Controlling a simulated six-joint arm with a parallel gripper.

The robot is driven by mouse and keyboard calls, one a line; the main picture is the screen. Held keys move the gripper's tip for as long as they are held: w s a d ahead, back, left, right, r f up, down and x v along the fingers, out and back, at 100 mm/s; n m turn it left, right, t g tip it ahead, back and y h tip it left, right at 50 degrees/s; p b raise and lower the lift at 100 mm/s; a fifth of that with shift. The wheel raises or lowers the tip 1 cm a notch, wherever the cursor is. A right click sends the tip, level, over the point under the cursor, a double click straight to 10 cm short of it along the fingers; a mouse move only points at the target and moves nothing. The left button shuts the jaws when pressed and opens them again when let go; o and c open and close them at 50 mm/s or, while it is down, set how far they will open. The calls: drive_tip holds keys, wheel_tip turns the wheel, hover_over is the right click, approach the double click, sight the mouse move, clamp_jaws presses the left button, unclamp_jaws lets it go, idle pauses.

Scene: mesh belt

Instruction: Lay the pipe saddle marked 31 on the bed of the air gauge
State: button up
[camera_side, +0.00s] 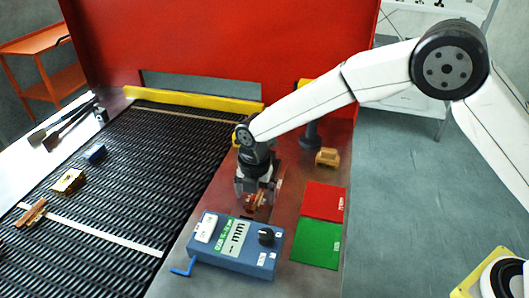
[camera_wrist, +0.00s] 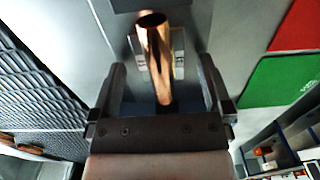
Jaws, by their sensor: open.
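My gripper (camera_side: 256,198) is low over the brown metal surface, just behind the blue air gauge. In the wrist view its two dark fingers (camera_wrist: 163,82) are open. A shiny copper tube-shaped piece (camera_wrist: 156,50), which looks like a pipe saddle, lies between and beyond them, in front of a small pale block-like part with unreadable marks. Copper (camera_side: 258,202) also shows at the fingers in the side view, partly hidden. I cannot read a 31. The air gauge (camera_side: 257,262) has a display, a black knob and a pale block (camera_side: 206,227) on its left end.
A red mat (camera_side: 324,201) and a green mat (camera_side: 316,244) lie right of the gauge. A tan block (camera_side: 327,157) sits behind them. The black mesh belt (camera_side: 120,195) at left carries a copper piece (camera_side: 32,212), a brass-coloured block (camera_side: 68,181) and a blue block (camera_side: 95,153).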

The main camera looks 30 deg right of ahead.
sight(259, 193)
wheel_tip(259, 193, up, 12)
idle(0.6)
drive_tip(key=shift+f, duration=0.1)
idle(0.4)
drive_tip(key=s+d+f+m+t, duration=0.1)
drive_tip(key=s+d+f+m, duration=0.1)
drive_tip(key=s+d+m, duration=0.7)
drive_tip(key=s+d+f+m+t, duration=0.1)
drive_tip(key=s+d+f+m, duration=0.2)
drive_tip(key=s+d+m, duration=0.7)
drive_tip(key=d+m, duration=0.5)
drive_tip(key=m, duration=0.3)
drive_tip(key=shift+t, duration=0.3)
